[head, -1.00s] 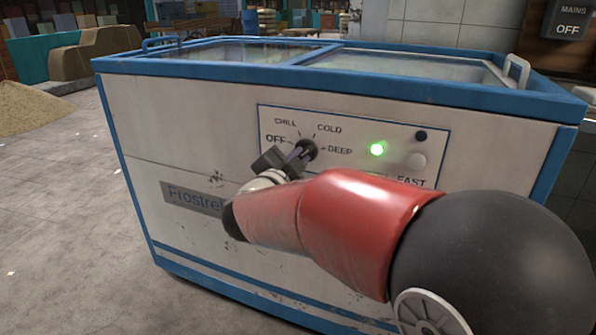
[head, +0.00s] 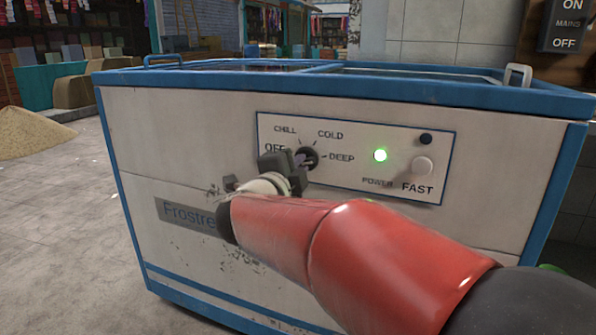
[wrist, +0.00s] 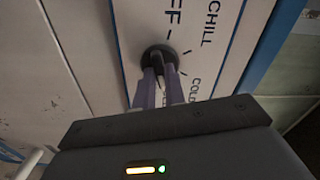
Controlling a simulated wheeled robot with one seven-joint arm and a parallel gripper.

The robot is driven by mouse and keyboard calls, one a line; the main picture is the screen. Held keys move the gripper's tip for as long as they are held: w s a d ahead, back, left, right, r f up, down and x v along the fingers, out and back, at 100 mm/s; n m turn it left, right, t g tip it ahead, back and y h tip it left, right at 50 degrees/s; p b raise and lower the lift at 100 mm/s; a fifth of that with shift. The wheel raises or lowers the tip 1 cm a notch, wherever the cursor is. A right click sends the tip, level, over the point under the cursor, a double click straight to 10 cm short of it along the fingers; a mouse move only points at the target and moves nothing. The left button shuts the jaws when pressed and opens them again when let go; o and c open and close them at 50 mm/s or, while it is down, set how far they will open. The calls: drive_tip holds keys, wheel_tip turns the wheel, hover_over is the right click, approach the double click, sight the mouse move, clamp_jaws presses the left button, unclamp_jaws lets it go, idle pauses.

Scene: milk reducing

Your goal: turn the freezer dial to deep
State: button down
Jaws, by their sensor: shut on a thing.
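The freezer (head: 400,215) is a white chest with blue edges. Its black round dial (head: 309,159) is on the front panel, marked OFF, CHILL, COLD and DEEP. My gripper (head: 299,160) is at the dial, coming from the lower left. In the wrist view, the two fingers of my gripper (wrist: 159,83) are shut on the knob of the dial (wrist: 157,53). The fingers partly hide the knob, so I cannot tell which mark it points to. The DEEP mark (head: 342,157) is right of the dial in the head view.
A mains switch box (head: 566,25) is on the wall at the upper right. A sand heap (head: 30,135) lies at the left; the floor between is clear.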

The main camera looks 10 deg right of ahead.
idle(0.3)
drive_tip(key=c, duration=1.5)
unclamp_jaws()
drive_tip(key=shift+o, duration=0.2)
drive_tip(key=v, duration=0.8)
drive_tip(key=shift+p, duration=0.35)
drive_tip(key=shift+w, duration=0.1)
